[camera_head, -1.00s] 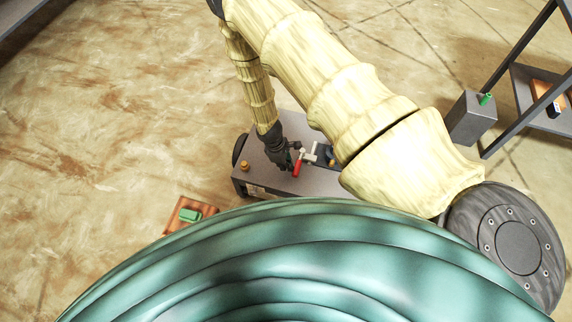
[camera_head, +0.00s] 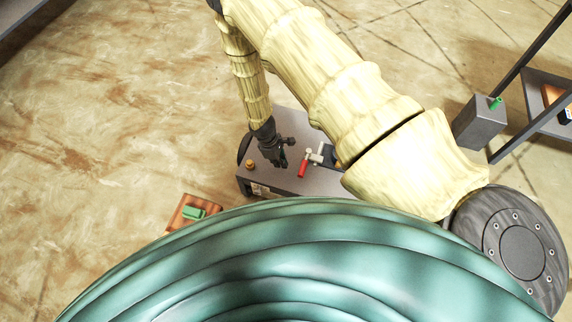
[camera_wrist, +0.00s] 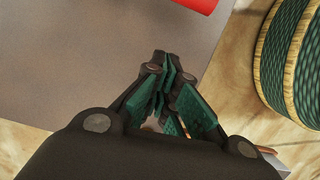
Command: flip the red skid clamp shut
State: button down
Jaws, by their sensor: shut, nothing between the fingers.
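The skid clamp has a red handle (camera_head: 303,169) and a light metal body (camera_head: 315,154), and sits on top of the dark grey skid (camera_head: 287,183). In the head view the handle slants down and toward the near edge of the skid. In the wrist view only part of the red handle (camera_wrist: 198,3) shows at the top edge. My gripper (camera_head: 280,163) is just left of the handle, apart from it, above the skid top. In the wrist view my gripper (camera_wrist: 163,62) has its fingertips together with nothing between them.
A yellow-orange knob (camera_head: 250,163) stands on the skid's left end. A green block on a brown board (camera_head: 194,213) lies on the floor at left. A grey box with a green top piece (camera_head: 480,122) stands at right beside a dark rack (camera_head: 545,125). A cable-wound spool (camera_wrist: 290,55) shows in the wrist view.

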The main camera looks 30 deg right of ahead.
jog(key=v, duration=0.8)
jog(key=shift+r+p, duration=0.3)
jog(key=shift+r, duration=0.1)
jog(key=shift+s+d, duration=0.1)
jog(key=s+m+t+y, duration=0.25)
jog(key=s+m, duration=0.65)
jog(key=s, duration=1.7)
jog(key=s+r+m+p, duration=0.1)
jog(key=s+r+p, duration=0.3)
jog(key=r+p, duration=1)
notch_tip(320, 180, up, 3)
jog(key=shift+d+f+p, duration=0.1)
jog(key=shift+d+p, duration=0.15)
jog(key=shift+p, duration=0.05)
jog(key=shift+g, duration=0.25)
